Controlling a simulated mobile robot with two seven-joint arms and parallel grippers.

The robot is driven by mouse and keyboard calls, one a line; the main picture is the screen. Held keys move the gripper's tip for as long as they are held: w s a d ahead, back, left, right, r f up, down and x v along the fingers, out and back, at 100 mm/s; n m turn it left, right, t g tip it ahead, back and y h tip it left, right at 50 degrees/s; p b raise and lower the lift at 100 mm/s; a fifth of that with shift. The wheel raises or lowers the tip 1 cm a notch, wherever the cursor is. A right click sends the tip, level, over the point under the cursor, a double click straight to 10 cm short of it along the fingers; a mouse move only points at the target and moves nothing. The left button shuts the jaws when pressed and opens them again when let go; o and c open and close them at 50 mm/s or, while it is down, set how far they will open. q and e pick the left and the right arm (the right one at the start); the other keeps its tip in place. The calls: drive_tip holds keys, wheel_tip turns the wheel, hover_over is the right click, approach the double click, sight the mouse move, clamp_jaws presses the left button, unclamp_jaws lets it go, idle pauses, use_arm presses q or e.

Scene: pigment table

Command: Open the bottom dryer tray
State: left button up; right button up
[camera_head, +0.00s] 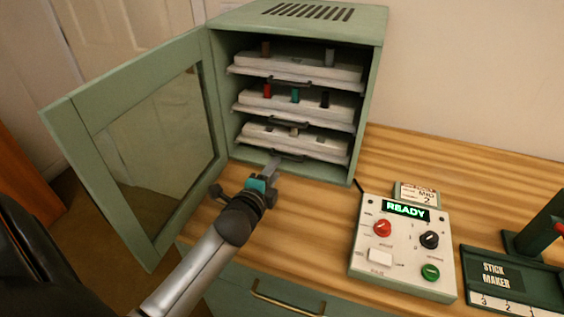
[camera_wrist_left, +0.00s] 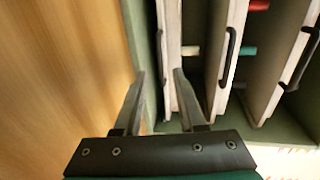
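The green dryer cabinet (camera_head: 372,100) stands open with three white trays inside. The bottom tray (camera_head: 318,146) is the lowest one, with a dark handle (camera_head: 290,156) on its front. My left gripper (camera_head: 273,166) is at the cabinet's lower front, close to that handle. In the left wrist view the gripper (camera_wrist_left: 160,95) is open, its two fingers apart near the bottom tray's front edge (camera_wrist_left: 172,50). A dark strip, seemingly the handle, lies between or just beyond the fingertips; contact cannot be told. My right gripper is not in view.
The middle tray (camera_head: 335,115) and top tray (camera_head: 335,75) sit above, holding small coloured sticks. The glazed door (camera_head: 80,120) is swung open to the left of my arm. A control box (camera_head: 400,270) reading READY and a stick maker (camera_head: 510,280) stand on the wooden table to the right.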

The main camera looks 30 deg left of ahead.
sight(284, 158)
use_arm(q)
drive_tip(key=shift+b+x, duration=0.65)
drive_tip(key=shift+x, duration=2.55)
clamp_jaws()
